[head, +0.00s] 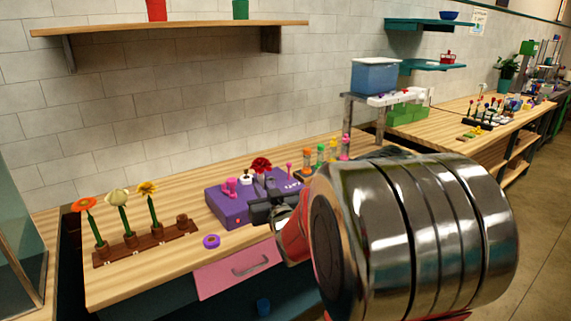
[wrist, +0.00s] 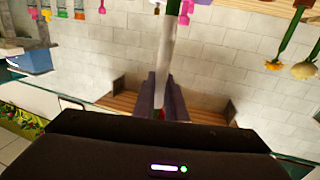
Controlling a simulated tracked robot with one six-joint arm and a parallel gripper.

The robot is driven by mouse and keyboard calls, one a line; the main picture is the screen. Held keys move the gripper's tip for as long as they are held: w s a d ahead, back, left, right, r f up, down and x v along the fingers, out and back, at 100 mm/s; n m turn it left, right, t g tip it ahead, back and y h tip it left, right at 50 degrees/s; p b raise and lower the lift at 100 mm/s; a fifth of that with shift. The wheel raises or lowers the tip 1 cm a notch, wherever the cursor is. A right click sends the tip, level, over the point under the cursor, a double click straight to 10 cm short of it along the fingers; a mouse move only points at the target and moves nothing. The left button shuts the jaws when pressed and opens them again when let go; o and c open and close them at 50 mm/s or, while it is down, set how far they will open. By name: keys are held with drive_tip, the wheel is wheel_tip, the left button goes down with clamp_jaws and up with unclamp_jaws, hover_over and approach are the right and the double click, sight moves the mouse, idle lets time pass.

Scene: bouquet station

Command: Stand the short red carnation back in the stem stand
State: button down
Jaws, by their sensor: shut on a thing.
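The red carnation (head: 261,163) is upright, its head just above my gripper (head: 264,192), over the purple box. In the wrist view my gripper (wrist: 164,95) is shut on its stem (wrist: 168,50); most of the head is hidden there. The brown stem stand (head: 118,252) is on the bench at the left, apart from the gripper. It holds an orange, a cream and a yellow flower; its rightmost holder (head: 182,221) has no flower. Two flowers (wrist: 303,69) show at the top right of the upside-down wrist view.
The purple box (head: 228,208) with pink knobs is beneath and beside my gripper. A purple ring (head: 211,241) lies between it and the stand. Orange, green and pink items (head: 320,154) stand behind to the right. A wooden shelf (head: 170,28) is on the wall above.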

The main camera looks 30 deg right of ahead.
drive_tip(key=a+f+n+y, duration=0.1)
drive_tip(key=a+f+y, duration=0.1)
drive_tip(key=a+f, duration=0.6)
drive_tip(key=a+f+n+y, duration=0.1)
drive_tip(key=a+f, duration=0.6)
drive_tip(key=a, duration=0.5)
drive_tip(key=shift+w+f+y, duration=0.35)
drive_tip(key=shift+f+y, duration=0.05)
drive_tip(key=shift+s+a, duration=0.15)
